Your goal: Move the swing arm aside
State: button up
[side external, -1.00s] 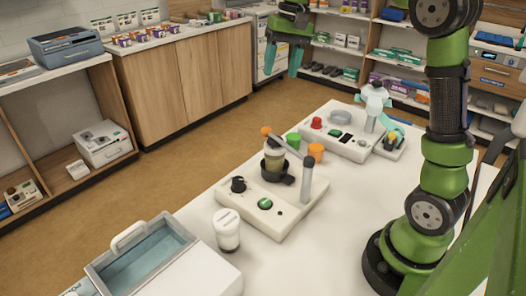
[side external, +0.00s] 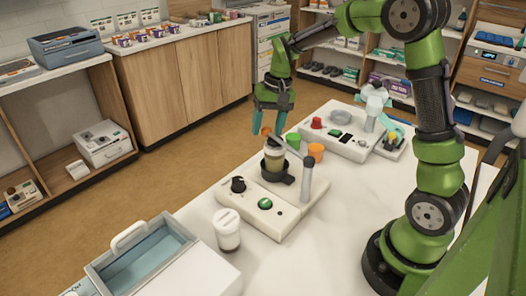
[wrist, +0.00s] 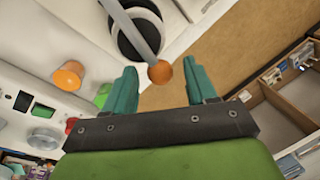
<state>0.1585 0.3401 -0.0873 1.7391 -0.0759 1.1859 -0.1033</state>
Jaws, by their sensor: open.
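The swing arm (side external: 290,149) is a grey bar on a grey post (side external: 307,181), which stands on a white device base (side external: 278,213). The bar reaches over a cup with dark contents (side external: 274,158) in a black holder. Its orange ball end (wrist: 160,72) shows in the wrist view, between my fingertips and slightly beyond them. In the side view my gripper (side external: 271,128) hangs over that end and partly hides the ball. My gripper also shows in the wrist view (wrist: 162,78), with its teal fingers apart on either side of the ball. I cannot tell whether they touch it.
Green (side external: 293,140) and orange (side external: 316,152) cups stand behind the base. A second white device (side external: 345,142) is farther back. A white-lidded jar (side external: 227,230) and an open blue-lined box (side external: 145,262) are at the front left. The tabletop right of the base is clear.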

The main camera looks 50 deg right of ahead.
jog(key=shift+f, duration=0.1)
jog(key=shift+c, duration=0.4)
grip_shut()
jog(key=s+d+m+t+h, duration=0.1)
jog(key=s+d+m+h, duration=0.1)
jog(key=s+d+m, duration=0.9)
jog(key=shift+s+d+m, duration=0.25)
jog(key=shift+s+m, duration=1.85)
jog(key=shift+s, duration=0.2)
jog(key=shift+o, duration=0.4)
grip_release()
jog(key=shift+d+h, duration=0.1)
jog(key=shift+h, duration=0.2)
